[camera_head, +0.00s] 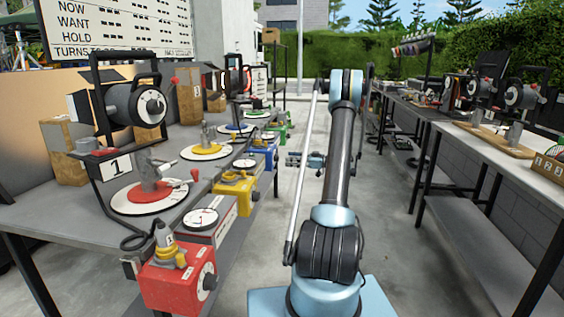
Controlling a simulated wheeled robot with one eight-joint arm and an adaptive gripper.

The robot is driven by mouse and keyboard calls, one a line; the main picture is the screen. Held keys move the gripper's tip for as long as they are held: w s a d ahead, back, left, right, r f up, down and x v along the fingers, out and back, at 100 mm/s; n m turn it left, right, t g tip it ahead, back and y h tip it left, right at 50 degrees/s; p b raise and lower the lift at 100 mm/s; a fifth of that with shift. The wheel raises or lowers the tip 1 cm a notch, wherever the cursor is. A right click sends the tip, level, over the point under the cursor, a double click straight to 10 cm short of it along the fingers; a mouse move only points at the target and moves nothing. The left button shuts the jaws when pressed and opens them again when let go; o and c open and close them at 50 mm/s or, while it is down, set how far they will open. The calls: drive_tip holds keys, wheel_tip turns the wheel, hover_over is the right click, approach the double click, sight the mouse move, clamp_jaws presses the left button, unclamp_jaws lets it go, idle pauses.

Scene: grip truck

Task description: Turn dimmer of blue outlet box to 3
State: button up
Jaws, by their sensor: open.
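The blue outlet box (264,154) hangs at the right edge of the left table, between a yellow box and a green box. It is small and far off, so I cannot read its dimmer dial or its setting. My gripper (289,160) points left and is open and empty. In the picture it lies just right of the blue box, with a small gap between them. I cannot tell their separation in depth.
A red box (178,277) and a yellow box (234,190) stand nearer along the same edge; a green box (283,131) is farther. Lamps and round dial plates crowd the left table (60,198). Another table (480,143) stands right. The concrete aisle (390,235) between is clear.

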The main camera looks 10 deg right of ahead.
sight(277, 158)
drive_tip(key=shift+x, duration=2.75)
drive_tip(key=c, duration=1.1)
drive_tip(key=shift+o, duration=0.2)
drive_tip(key=shift+d, duration=0.1)
